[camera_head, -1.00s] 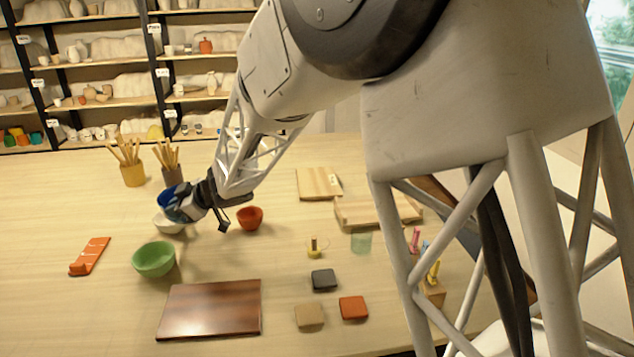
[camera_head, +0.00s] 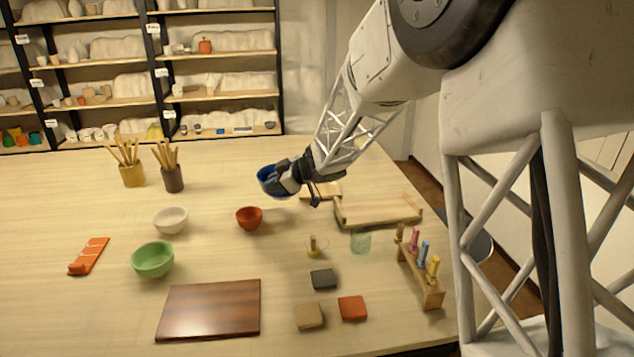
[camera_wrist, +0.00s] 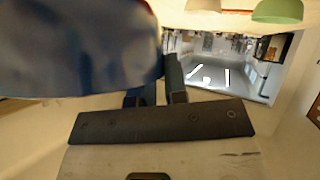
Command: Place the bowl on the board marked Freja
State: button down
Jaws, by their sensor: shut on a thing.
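My gripper (camera_head: 284,180) is shut on a blue bowl (camera_head: 266,177), held above the table towards the back. The bowl is tilted and partly hidden by the gripper; its blurred blue side fills the upper left of the wrist view (camera_wrist: 75,45). A light wooden board (camera_head: 322,191) lies behind and to the right of the bowl, partly covered by my gripper. A dark brown board (camera_head: 210,310) lies bare at the front, and a raised light wooden board (camera_head: 380,211) stands at the right. I cannot read a name on any board.
Tool pots (camera_head: 132,176) stand behind. A glass (camera_head: 361,241), small tiles (camera_head: 323,279) and a peg rack (camera_head: 421,279) are at the right.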

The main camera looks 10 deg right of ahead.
jog(key=w+d+m+t+h, duration=0.1)
jog(key=d, duration=1.2)
jog(key=shift+w+d, duration=0.2)
jog(key=shift+d, duration=0.1)
jog(key=w+f, duration=0.1)
jog(key=w, duration=1.5)
jog(key=shift+a+f, duration=0.2)
jog(key=shift+a, duration=0.2)
jog(key=shift+f, duration=0.1)
jog(key=shift+f, duration=1.65)
jog(key=shift+f, duration=0.15)
jog(key=c, duration=1.1)
grip_release()
jog(key=shift+c, duration=0.2)
